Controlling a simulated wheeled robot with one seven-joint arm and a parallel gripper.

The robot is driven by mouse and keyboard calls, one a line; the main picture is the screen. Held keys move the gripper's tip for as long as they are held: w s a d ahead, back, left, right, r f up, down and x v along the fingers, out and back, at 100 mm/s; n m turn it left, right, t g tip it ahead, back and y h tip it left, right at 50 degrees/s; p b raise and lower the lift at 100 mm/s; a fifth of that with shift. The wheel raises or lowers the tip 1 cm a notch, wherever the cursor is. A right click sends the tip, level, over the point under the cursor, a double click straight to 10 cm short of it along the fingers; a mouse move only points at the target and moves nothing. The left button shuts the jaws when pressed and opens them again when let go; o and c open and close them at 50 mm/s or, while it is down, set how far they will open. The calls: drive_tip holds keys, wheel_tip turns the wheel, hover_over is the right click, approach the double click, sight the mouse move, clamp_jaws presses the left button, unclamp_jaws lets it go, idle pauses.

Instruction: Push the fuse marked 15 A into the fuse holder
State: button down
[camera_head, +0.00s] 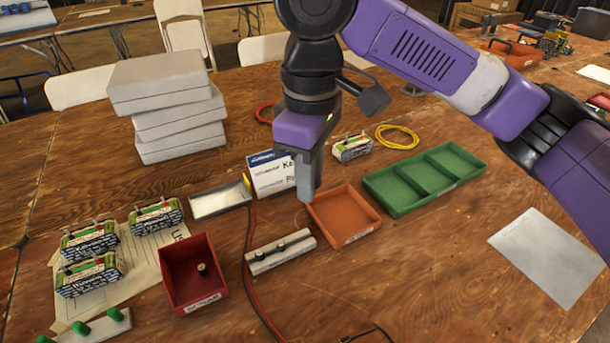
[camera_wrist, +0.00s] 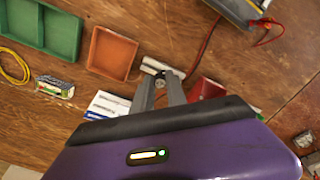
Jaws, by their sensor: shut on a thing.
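My gripper (camera_head: 306,198) points down above the table, just behind a pale block (camera_head: 284,254) with small dark round pieces on top. In the wrist view its fingers (camera_wrist: 164,76) are close together on a small dark piece, seemingly a fuse (camera_wrist: 161,82); its marking cannot be read. The pale block shows just beyond the fingertips there (camera_wrist: 150,66). Another small dark cylinder, perhaps a fuse (camera_head: 203,269), stands in a red bin (camera_head: 178,266). I cannot tell for sure which part is the fuse holder.
An empty orange tray (camera_head: 345,214) and a green compartment tray (camera_head: 425,179) lie right of my gripper. Several green-labelled batteries (camera_head: 90,240) and a strip with green knobs (camera_head: 100,328) are at left. Grey boxes (camera_head: 168,105) are stacked behind. Red and black cables (camera_head: 247,270) run forward.

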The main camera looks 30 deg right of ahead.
drive_tip(key=s+a+n+b, duration=0.3)
drive_tip(key=s+n+b, duration=0.3)
drive_tip(key=s+n, duration=0.65)
drive_tip(key=s+a+n+b, duration=0.3)
drive_tip(key=s+n+b, duration=0.3)
drive_tip(key=s+n, duration=0.65)
wheel_tip(320, 180, down, 9)
drive_tip(key=s+m+b, duration=0.2)
drive_tip(key=b, duration=0.6)
drive_tip(key=shift+f+m+b, duration=0.2)
drive_tip(key=shift+m+b, duration=0.1)
drive_tip(key=shift+b, duration=0.1)
drive_tip(key=shift+s+f, duration=0.1)
drive_tip(key=shift+f, duration=0.15)
idle(0.6)
drive_tip(key=shift+d+f+b, duration=0.1)
drive_tip(key=shift+f+b, duration=2.3)
drive_tip(key=shift+b, duration=0.25)
drive_tip(key=shift+f+b, duration=0.75)
drive_tip(key=shift+f, duration=0.05)
